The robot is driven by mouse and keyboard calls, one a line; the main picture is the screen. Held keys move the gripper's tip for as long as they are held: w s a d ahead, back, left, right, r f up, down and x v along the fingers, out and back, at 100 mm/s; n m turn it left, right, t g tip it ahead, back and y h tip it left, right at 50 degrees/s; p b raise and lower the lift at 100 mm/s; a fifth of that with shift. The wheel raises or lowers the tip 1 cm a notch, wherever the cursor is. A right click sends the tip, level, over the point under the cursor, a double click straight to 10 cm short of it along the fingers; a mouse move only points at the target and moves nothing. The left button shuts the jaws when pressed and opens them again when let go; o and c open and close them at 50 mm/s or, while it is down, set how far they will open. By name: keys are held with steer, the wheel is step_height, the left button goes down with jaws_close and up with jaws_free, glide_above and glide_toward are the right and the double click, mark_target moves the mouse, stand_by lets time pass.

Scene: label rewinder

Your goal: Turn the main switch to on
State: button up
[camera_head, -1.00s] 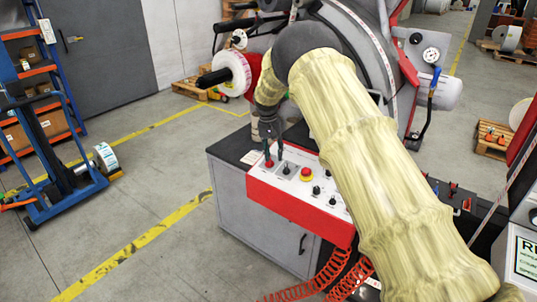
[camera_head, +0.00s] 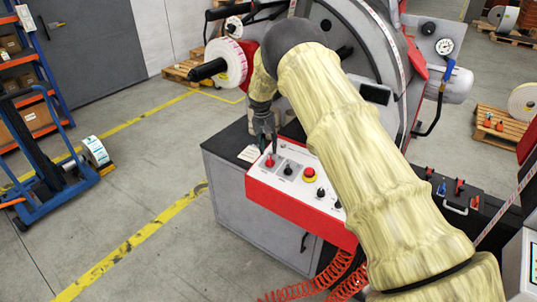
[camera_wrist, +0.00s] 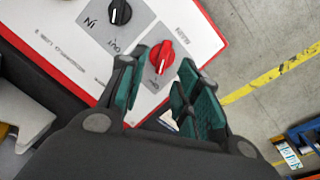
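The red rotary switch (camera_wrist: 160,57) sits on the white top of the control panel (camera_wrist: 180,15), near its corner. In the wrist view it has a white pointer mark, and lettering beside it is too small to read surely. The same red switch (camera_head: 270,161) shows in the head view, just below the fingertips. My gripper (camera_head: 265,146) points down above that corner. In the wrist view my gripper (camera_wrist: 160,68) is open and empty, with a teal-padded finger on each side of the switch. Whether the fingers touch it cannot be told.
A black knob (camera_head: 288,170) and a red emergency button on yellow (camera_head: 309,174) stand beside the switch on the panel. The label roll on its spindle (camera_head: 226,64) is behind my wrist. Red coiled hoses (camera_head: 315,287) hang at the front.

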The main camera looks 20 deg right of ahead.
mark_target(269, 158)
steer(key=f, duration=0.3)
steer(key=f+p, duration=0.1)
steer(key=shift+w+d+f, duration=0.2)
steer(key=shift+w+f, duration=0.1)
steer(key=shift+w, duration=0.1)
steer(key=shift+s+f+p, duration=0.3)
steer(key=shift+f+p, duration=0.05)
steer(key=shift+f, duration=0.15)
steer(key=shift+w+f, duration=0.1)
steer(key=shift+f, duration=0.25)
steer(key=shift+r, duration=0.15)
steer(key=c, duration=0.3)
jaws_close()
